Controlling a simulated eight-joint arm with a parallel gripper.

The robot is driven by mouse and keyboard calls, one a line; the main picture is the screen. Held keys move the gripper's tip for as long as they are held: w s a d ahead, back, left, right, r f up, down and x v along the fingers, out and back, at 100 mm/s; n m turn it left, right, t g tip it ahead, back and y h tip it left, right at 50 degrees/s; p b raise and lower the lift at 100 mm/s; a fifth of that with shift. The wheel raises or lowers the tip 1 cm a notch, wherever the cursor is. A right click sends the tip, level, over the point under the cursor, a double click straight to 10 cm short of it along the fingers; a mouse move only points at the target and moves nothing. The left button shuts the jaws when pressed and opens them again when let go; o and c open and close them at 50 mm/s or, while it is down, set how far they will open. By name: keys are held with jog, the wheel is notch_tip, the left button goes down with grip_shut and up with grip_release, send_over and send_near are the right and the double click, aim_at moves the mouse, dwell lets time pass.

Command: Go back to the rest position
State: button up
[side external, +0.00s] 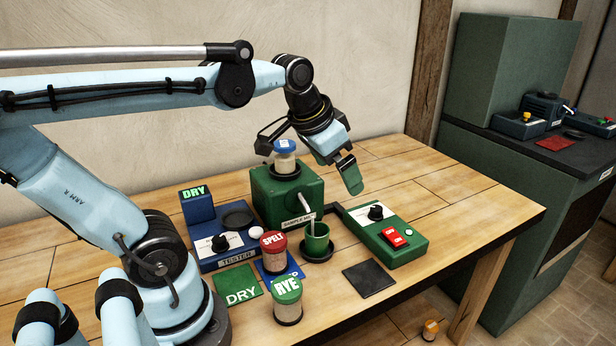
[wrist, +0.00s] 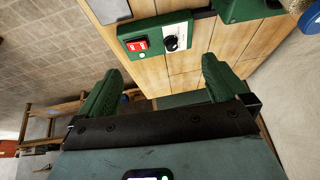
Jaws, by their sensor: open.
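My gripper (side external: 346,172) hangs over the back of the wooden table, to the right of the green sample mill (side external: 270,200), above and behind the green switch box (side external: 410,250). In the wrist view my gripper (wrist: 165,85) shows two green fingers wide apart with nothing between them. The switch box (wrist: 150,38), with its red switch and black knob, lies beyond the fingers in that view. A blue-lidded jar (side external: 285,160) stands on top of the mill. The jar is close to the left of my wrist, and I cannot tell the exact gap.
The blue tester (side external: 205,245), a green cup (side external: 317,238) on a dark dish, the SPELT jar (side external: 273,252) and the RYE jar (side external: 287,300) stand left and front on the table. A dark pad (side external: 370,278) lies flat. The table's right end (side external: 480,205) is clear. A small jar (side external: 430,329) is at floor level.

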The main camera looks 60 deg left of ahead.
jog(key=s+d+f+t, duration=0.1)
jog(key=s+d+f, duration=0.1)
jog(key=d+f, duration=0.3)
jog(key=shift+s+f+t+h, duration=0.3)
jog(key=shift+f+t+h, duration=0.1)
jog(key=shift+f, duration=0.05)
